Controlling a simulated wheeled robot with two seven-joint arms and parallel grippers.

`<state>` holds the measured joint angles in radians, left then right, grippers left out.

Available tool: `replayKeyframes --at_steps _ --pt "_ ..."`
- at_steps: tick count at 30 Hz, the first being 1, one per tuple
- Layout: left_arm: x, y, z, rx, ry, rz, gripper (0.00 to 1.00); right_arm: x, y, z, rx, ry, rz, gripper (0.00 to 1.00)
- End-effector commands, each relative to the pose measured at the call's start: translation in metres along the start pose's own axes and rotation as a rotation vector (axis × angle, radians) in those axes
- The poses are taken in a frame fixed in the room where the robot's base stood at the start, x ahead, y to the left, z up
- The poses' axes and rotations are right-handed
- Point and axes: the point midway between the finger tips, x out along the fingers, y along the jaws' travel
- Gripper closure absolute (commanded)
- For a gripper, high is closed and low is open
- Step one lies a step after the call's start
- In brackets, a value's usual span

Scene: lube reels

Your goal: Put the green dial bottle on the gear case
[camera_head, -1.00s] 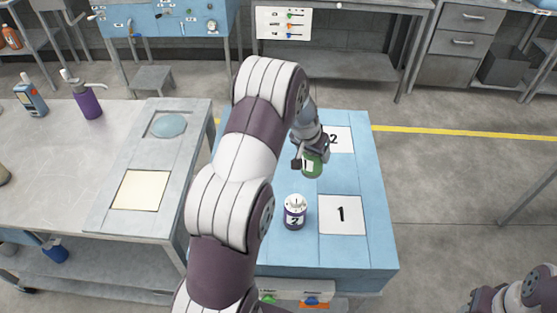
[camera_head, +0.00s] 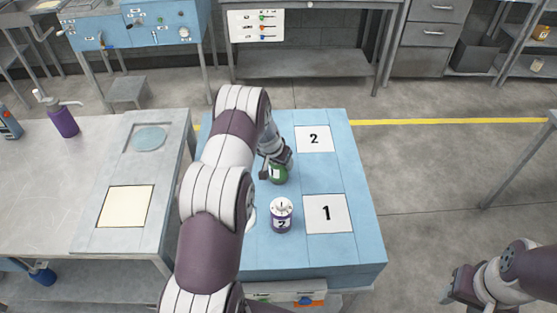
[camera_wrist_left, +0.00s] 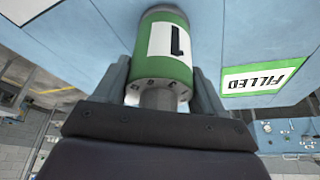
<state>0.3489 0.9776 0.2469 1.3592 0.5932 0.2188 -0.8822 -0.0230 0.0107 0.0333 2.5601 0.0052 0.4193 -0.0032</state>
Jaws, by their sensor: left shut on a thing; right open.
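The green dial bottle (camera_head: 278,174), with a white label reading 1, is in my left gripper (camera_head: 272,168) in the head view. In the left wrist view the green bottle (camera_wrist_left: 165,50) sits between the two jaws (camera_wrist_left: 158,85), which are shut on it by its dial end. It is over the blue bench top (camera_head: 350,240); I cannot tell whether it touches. A purple dial bottle (camera_head: 281,215) labelled 2 stands near it. White plates 1 (camera_head: 327,213) and 2 (camera_head: 314,139) are bare. No thing is marked as the gear case. My right gripper (camera_head: 450,290) is open and empty.
A green-bordered FILLED sign (camera_wrist_left: 262,77) lies on the blue top. The grey bench (camera_head: 75,165) at left carries a cream pad (camera_head: 125,206), a round blue disc (camera_head: 150,138) and a purple pump bottle (camera_head: 62,118). Open floor lies to the right.

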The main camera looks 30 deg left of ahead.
Motion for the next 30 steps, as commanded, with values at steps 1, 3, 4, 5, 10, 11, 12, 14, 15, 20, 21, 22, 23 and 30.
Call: replayKeyframes --at_steps 1,3,4,5,10,11,12,14,15,20,21,22,23,30 --pt "0.0 0.0 0.0 0.0 0.001 0.0 0.71 0.001 0.0 0.0 0.0 0.0 0.0 0.53" --pt "0.003 0.0 0.001 0.0 0.001 0.0 0.71 0.004 0.0 0.001 0.0 0.0 0.0 0.53" --pt "0.003 0.0 0.001 -0.001 0.001 0.0 0.71 0.005 0.0 0.001 0.0 0.0 0.0 0.53" --pt "0.003 0.0 0.001 -0.001 0.0 0.0 0.27 0.005 0.0 0.001 0.0 0.0 0.0 0.53" --pt "0.002 0.0 0.001 -0.001 0.0 0.0 0.04 0.003 0.0 0.0 0.0 0.0 0.0 0.53" --pt "0.002 0.0 0.001 -0.001 0.0 0.0 0.04 0.003 0.0 0.0 0.0 0.0 0.0 0.53" --pt "0.002 0.0 0.001 -0.001 0.0 0.0 0.04 0.003 0.0 0.0 0.0 0.0 0.0 0.53" --pt "0.002 0.0 0.001 -0.001 0.0 0.0 0.04 0.003 0.0 0.0 0.0 0.0 0.0 0.53" --pt "0.001 0.0 0.001 -0.001 0.0 0.0 0.04 0.003 0.0 0.0 0.0 0.0 0.0 0.53" --pt "-0.011 0.0 -0.001 -0.001 0.002 0.0 0.04 0.004 0.0 0.0 0.0 0.0 0.0 0.53" --pt "-0.019 0.0 -0.001 -0.001 0.002 0.0 0.04 0.005 0.0 0.001 0.0 0.0 0.0 0.53" --pt "-0.026 -0.001 -0.001 0.0 0.003 -0.001 0.04 0.007 0.0 0.001 0.0 0.0 0.0 0.53" --pt "-0.034 0.0 0.0 0.0 0.003 -0.001 0.04 0.009 0.0 0.001 0.0 0.0 0.0 0.53" --pt "-0.094 0.0 0.0 0.0 0.003 -0.001 0.04 0.016 0.0 0.002 0.0 0.0 0.0 0.53"
